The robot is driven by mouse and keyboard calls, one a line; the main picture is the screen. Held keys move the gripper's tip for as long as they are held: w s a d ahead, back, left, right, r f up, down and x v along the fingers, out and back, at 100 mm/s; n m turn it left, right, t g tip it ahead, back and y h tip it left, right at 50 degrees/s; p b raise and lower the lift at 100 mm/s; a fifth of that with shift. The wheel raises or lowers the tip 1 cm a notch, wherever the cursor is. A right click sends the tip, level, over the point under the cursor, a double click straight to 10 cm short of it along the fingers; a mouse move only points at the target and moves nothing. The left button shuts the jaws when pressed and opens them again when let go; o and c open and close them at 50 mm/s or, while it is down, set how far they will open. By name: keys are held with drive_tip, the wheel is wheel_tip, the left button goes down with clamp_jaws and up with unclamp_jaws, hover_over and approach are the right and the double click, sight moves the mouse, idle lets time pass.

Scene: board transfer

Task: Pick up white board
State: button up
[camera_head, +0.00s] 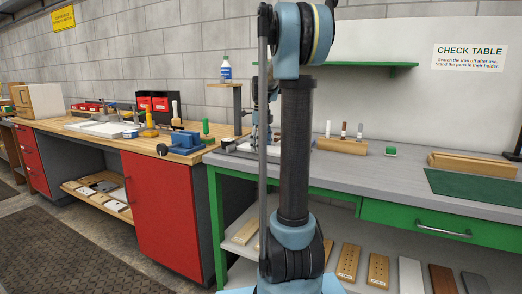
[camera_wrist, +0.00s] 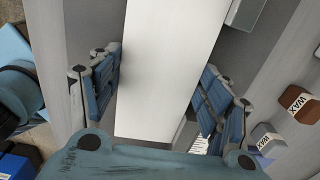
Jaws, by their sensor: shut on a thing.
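The white board (camera_wrist: 165,70) runs lengthwise through the middle of the wrist view, between the two blue-padded fingers of my gripper (camera_wrist: 163,85). The left finger touches its left edge and the right finger lies along its right side. My gripper is shut on the board. In the head view, my gripper (camera_head: 262,135) is low over the left end of the grey table, largely hidden behind my arm. The board cannot be made out clearly there. Whether it touches the table cannot be told.
A blue vise (camera_head: 182,142) stands on the wooden bench at left. Brown (camera_wrist: 296,102) and grey WAX blocks (camera_wrist: 268,138) are right of my gripper.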

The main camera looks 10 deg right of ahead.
wheel_tip(320, 180, up, 10)
idle(0.6)
drive_tip(key=shift+s, duration=0.1)
idle(0.4)
